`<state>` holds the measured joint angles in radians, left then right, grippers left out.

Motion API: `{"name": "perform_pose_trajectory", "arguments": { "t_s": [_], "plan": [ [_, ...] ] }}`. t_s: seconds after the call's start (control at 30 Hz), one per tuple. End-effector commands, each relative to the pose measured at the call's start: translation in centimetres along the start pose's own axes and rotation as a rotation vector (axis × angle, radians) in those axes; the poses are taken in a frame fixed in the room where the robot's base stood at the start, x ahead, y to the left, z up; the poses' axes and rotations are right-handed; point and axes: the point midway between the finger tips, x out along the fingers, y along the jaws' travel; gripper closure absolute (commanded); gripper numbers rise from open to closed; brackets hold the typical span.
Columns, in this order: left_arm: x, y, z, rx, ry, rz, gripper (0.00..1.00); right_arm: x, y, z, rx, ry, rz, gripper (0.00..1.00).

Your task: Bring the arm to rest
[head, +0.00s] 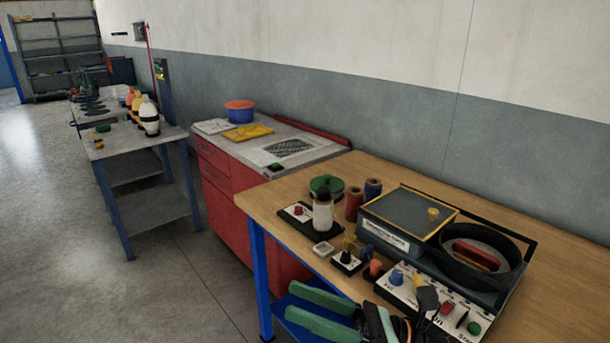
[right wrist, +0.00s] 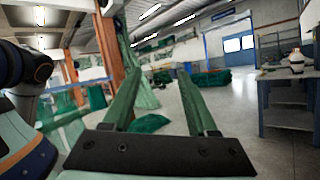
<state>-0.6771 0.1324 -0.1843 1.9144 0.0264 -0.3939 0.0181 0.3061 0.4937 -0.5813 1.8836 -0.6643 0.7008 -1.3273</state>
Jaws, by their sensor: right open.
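My right gripper (head: 290,299) shows at the bottom of the head view, its two green fingers pointing left, beside the front edge of the wooden table (head: 300,190). In the right wrist view the gripper (right wrist: 158,72) has its fingers spread apart with nothing between them. It points out toward the open hall. My left gripper is in neither view.
A control box (head: 430,300) and a grey device with a round black bowl (head: 485,250) stand on the wooden table close to the gripper. A red cabinet (head: 235,205) and a metal table (head: 125,142) follow along the wall. The floor (head: 60,220) at left is clear.

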Motion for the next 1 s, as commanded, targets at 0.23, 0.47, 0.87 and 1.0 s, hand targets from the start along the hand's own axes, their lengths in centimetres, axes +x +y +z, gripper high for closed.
{"name": "perform_pose_trajectory", "arguments": {
  "t_s": [0.23,0.47,0.87,1.0],
  "plan": [
    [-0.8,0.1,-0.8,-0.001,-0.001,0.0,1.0,-8.1,-7.5,-4.0,0.969,-0.507,-0.469,0.41],
    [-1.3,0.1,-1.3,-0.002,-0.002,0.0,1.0,-20.4,-8.3,-15.4,1.757,-1.136,-0.828,0.41],
    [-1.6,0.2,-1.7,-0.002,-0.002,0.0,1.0,-30.7,0.1,-27.8,-2.24,1.918,1.08,0.41],
    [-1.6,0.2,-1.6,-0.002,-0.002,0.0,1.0,-30.9,0.4,-28.2,-2.211,1.914,1.067,0.41]
  ]
}}
